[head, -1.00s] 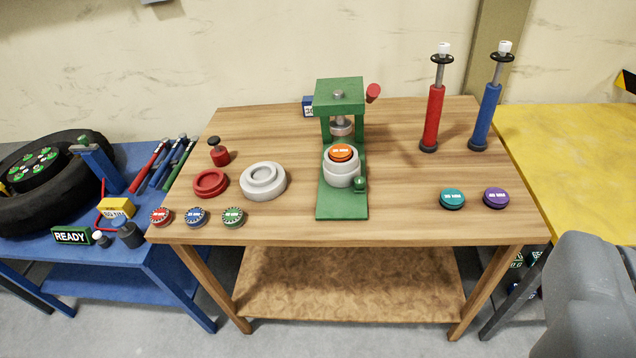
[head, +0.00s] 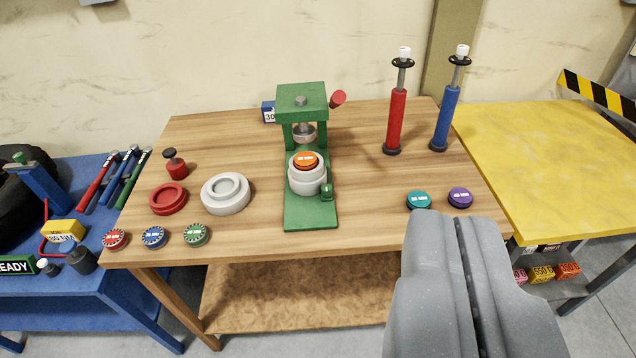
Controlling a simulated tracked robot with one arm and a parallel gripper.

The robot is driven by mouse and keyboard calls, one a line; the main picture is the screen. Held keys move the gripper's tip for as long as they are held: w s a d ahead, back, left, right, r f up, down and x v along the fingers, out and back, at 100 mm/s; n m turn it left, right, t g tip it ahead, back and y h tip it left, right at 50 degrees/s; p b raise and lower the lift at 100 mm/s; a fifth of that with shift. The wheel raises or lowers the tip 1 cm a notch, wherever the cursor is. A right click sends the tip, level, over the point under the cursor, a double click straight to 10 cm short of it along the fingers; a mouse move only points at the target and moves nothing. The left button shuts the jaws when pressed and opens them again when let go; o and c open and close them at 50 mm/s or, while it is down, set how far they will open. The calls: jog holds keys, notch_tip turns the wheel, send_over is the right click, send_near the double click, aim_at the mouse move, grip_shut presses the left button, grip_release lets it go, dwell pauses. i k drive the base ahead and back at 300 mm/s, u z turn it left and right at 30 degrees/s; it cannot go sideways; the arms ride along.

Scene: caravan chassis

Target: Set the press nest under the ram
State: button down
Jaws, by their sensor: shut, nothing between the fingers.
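The green press (head: 302,97) stands on the wooden table, with its ram (head: 303,134) hanging from the top block and a red-ended handle (head: 337,99) at the right. A pale round nest (head: 307,181) sits upright on the press's green base (head: 310,217), with an orange-topped disc (head: 304,160) on it. The nest appears below and slightly forward of the ram, with a gap between; its exact alignment I cannot tell. A small green knob (head: 327,192) is at its right. My gripper (head: 465,222) is shut and empty at the lower right, apart from the press.
A white stepped ring (head: 226,194), a red ring (head: 168,199) and a red-based stamp (head: 175,164) lie left of the press. Labelled discs (head: 154,237) line the front. Teal (head: 419,200) and purple (head: 460,197) discs and red (head: 395,121) and blue (head: 445,118) cylinders stand right.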

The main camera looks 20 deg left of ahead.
aim_at(311, 183)
jog(key=i, duration=0.9)
